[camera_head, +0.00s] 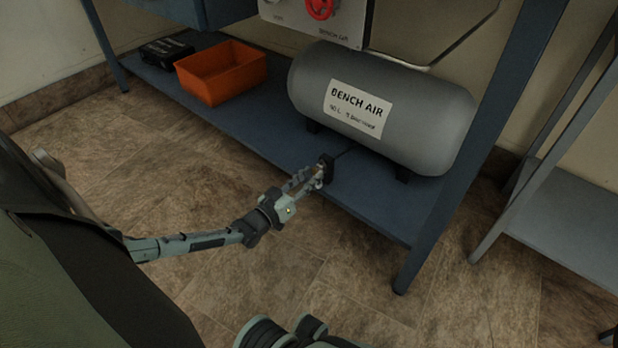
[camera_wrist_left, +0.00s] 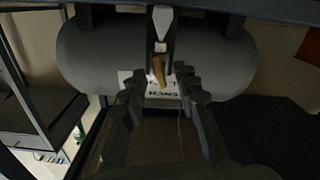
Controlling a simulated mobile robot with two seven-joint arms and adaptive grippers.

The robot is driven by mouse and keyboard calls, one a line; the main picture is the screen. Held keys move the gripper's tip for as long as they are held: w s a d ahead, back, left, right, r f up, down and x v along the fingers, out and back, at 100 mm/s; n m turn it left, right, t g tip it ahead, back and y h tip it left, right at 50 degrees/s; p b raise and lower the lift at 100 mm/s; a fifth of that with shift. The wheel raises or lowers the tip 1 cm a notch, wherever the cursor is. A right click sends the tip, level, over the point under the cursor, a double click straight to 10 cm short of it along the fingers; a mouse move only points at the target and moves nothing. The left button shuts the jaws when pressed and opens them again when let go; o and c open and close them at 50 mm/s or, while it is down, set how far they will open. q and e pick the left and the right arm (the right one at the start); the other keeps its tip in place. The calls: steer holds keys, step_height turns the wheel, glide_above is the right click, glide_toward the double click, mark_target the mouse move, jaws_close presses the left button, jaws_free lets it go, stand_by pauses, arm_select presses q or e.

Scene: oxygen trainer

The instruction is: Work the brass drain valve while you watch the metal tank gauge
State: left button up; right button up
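A grey tank labelled BENCH AIR (camera_head: 430,110) lies on the blue lower shelf; it shows inverted in the left wrist view (camera_wrist_left: 85,55). My left gripper (camera_head: 322,174) reaches to the shelf's front edge, below the tank. In the left wrist view, a small brass-coloured piece, apparently the drain valve's lever (camera_wrist_left: 159,70), shows between the spread fingertips of my left gripper (camera_wrist_left: 162,80). I cannot tell whether the fingers touch it. In the head view the valve is mostly hidden by the gripper. I cannot make out the metal tank gauge. My right gripper is not in view.
The blue shelf (camera_head: 240,128) also bears an orange bin (camera_head: 222,75) and a black case (camera_head: 165,50). A red handwheel (camera_head: 320,8) sits on a panel above the tank. A blue bench leg (camera_head: 460,170) stands right of the tank. The tiled floor in front is clear.

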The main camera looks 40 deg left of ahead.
arm_select(q)
steer(key=shift+c, duration=0.6)
jaws_close()
steer(key=shift+r+m+p, duration=0.15)
steer(key=shift+m+p, duration=0.35)
steer(key=shift+m, duration=1.3)
steer(key=shift+o, duration=0.6)
jaws_free()
steer(key=shift+s, duration=0.15)
steer(key=s, duration=1.1)
steer(key=shift+s+a, duration=0.4)
